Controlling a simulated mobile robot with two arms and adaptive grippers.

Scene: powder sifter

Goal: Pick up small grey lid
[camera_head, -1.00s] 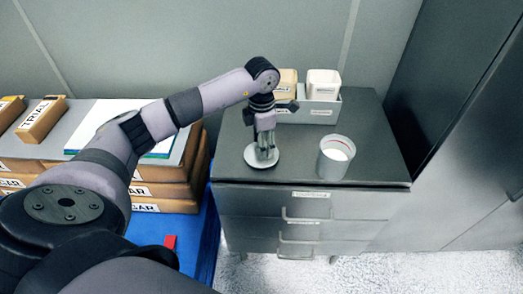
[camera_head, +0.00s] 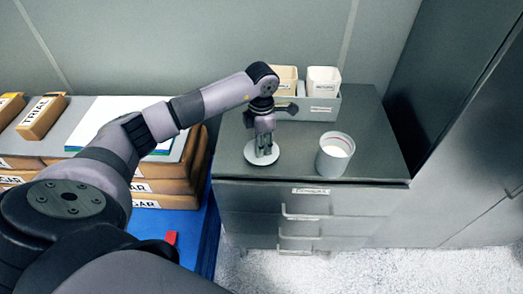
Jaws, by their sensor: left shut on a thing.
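The small grey lid (camera_head: 253,159) is a pale round disc at the left front of the dark cabinet top. My left gripper (camera_head: 264,153) points straight down over the lid's middle and is shut on it. The fingers hide the lid's centre. I cannot tell whether the lid is still touching the cabinet top. My right gripper is not in view.
An open grey cup (camera_head: 333,158) with white contents stands right of the lid on the cabinet top (camera_head: 375,140).

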